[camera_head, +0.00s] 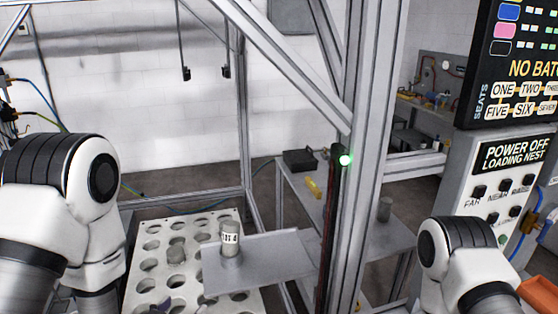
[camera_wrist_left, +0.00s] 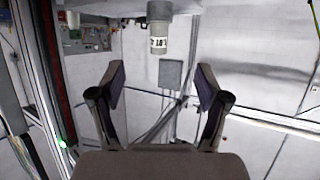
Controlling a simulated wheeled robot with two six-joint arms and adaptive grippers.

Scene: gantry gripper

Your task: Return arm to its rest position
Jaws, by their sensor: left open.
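My left gripper (camera_wrist_left: 162,82) shows in the left wrist view with its two dark fingers spread and nothing between them. In the head view my left arm comes in at the left, and only a small dark part of the gripper (camera_head: 165,305) shows at the bottom edge. A grey cylinder with a white printed label (camera_head: 230,240) stands upright at the grey plate (camera_head: 280,262). It also shows in the left wrist view (camera_wrist_left: 159,28), beyond the fingers and apart from them. My right arm shows at the lower right, but its gripper is out of frame.
A metal frame post (camera_head: 355,200) rises in the middle. A control panel (camera_head: 500,190) stands at the right, with an orange bin (camera_head: 540,296) below.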

